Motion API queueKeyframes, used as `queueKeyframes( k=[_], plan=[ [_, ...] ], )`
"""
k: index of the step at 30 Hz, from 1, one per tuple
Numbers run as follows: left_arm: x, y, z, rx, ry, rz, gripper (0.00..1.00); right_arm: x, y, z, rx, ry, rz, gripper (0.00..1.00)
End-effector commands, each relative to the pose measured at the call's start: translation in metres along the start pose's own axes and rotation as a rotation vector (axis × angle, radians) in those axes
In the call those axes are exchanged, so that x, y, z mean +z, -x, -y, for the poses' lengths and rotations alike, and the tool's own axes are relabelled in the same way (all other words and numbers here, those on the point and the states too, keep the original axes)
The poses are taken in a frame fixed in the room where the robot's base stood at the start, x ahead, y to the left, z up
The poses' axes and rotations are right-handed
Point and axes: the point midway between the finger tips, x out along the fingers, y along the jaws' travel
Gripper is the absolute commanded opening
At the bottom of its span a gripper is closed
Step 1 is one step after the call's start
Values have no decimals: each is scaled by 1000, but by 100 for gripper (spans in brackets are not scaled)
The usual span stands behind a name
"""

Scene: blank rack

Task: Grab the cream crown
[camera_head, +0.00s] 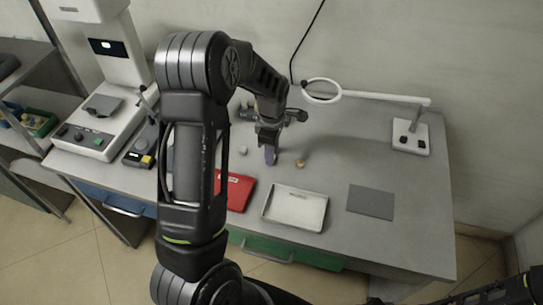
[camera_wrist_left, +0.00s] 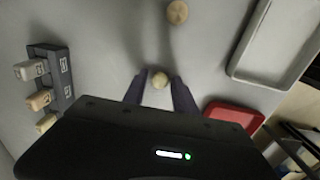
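The cream crown (camera_wrist_left: 160,80) is a small, pale, rounded piece on the grey bench. In the left wrist view it shows in the gap between the fingertips of my left gripper (camera_wrist_left: 159,88), apart from both. In the head view, a small pale piece (camera_head: 243,150) lies just left of my left gripper (camera_head: 270,155), which points down over the bench. My left gripper is open and empty. A second, tanner round piece (camera_head: 300,163) lies to its right; it also shows at the top of the left wrist view (camera_wrist_left: 177,12).
A dark rack (camera_wrist_left: 50,70) with several pale and tan blocks stands nearby. A metal tray (camera_head: 295,208), a red case (camera_head: 238,192) and a grey pad (camera_head: 370,202) lie toward the front. A ring lamp (camera_head: 322,91) stands behind; a white machine (camera_head: 95,125) is left.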

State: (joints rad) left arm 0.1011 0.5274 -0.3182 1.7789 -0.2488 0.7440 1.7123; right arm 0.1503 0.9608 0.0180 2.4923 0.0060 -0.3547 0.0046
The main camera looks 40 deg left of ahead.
Motion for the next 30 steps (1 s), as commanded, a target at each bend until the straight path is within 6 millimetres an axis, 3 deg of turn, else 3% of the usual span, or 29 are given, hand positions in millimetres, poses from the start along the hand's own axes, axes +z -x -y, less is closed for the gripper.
queueKeyframes(
  k=[12, 24, 30],
  plan=[
    [0, 0, 0, 0, 0, 0, 0, 0, 0, 0, 0, 0, 0, 36],
    [0, 1, 0, 0, 0, 0, 0, 0, 0, 0, 0, 0, 0, 36],
    [0, 16, -1, 4, 0, 0, 0, 0, -3, -1, -1, 1, -1, 36]
  ],
)
